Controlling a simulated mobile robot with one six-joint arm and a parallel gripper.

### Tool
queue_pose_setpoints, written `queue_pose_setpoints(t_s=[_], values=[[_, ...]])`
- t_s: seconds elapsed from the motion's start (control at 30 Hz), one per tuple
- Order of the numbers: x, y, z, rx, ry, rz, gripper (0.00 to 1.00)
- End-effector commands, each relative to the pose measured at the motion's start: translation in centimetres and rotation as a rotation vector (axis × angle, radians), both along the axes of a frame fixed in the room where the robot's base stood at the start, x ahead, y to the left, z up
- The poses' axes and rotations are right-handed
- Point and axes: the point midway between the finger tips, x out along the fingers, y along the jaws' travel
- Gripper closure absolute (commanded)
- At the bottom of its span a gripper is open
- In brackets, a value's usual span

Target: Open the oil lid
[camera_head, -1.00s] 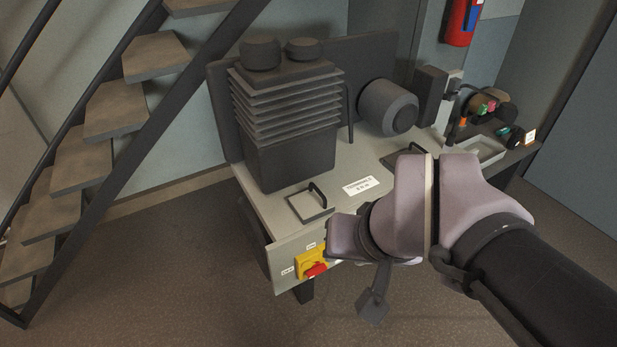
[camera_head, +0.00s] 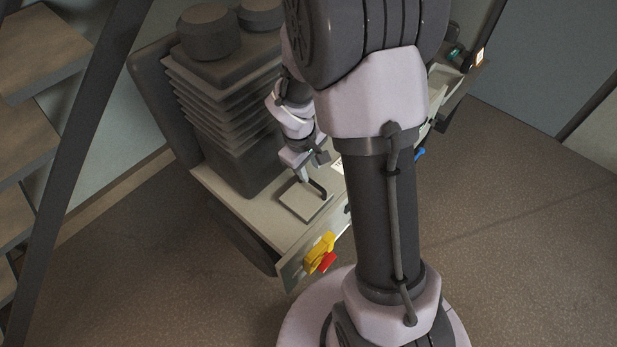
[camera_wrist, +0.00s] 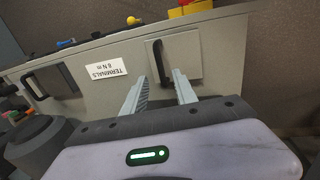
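A square grey lid (camera_head: 299,201) with a black bar handle (camera_head: 318,187) lies on the near end of the machine's top, and looks closed. The same lid shows in the wrist view (camera_wrist: 185,62), with its handle (camera_wrist: 157,62) along one side. No oil mark is readable on it. My gripper (camera_head: 309,170) is just above the lid by the handle. In the wrist view my gripper (camera_wrist: 159,76) has its two fingers apart, with the handle's near end between or just beyond the tips. I cannot tell whether they touch. A second handled lid (camera_wrist: 65,78) lies at left.
A finned dark block (camera_head: 222,110) stands close behind the lid. A yellow and red switch (camera_head: 320,255) is on the front face. A label reading TERMINALS (camera_wrist: 105,70) lies between the lids. Stairs (camera_head: 40,130) are at left; open floor is at right.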

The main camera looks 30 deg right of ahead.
Motion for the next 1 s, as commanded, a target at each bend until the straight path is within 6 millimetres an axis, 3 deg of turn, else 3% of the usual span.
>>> queue_pose_setpoints(t_s=[0.03,0.1,0.23,0.4,0.67,0.83,1.0], values=[[0.0,-0.2,-2.0,0.001,0.003,-0.001,0.66],[0.1,-0.6,-3.6,0.000,0.003,0.000,0.66],[0.4,-1.0,-5.7,0.000,0.000,-0.001,0.66],[0.5,-1.3,-6.8,0.000,-0.001,-0.001,0.66],[0.5,-1.3,-6.8,0.000,-0.001,-0.001,0.66],[0.5,-1.3,-6.8,0.000,-0.001,-0.001,0.99],[0.5,-1.3,-6.7,0.000,-0.001,-0.001,1.00]])
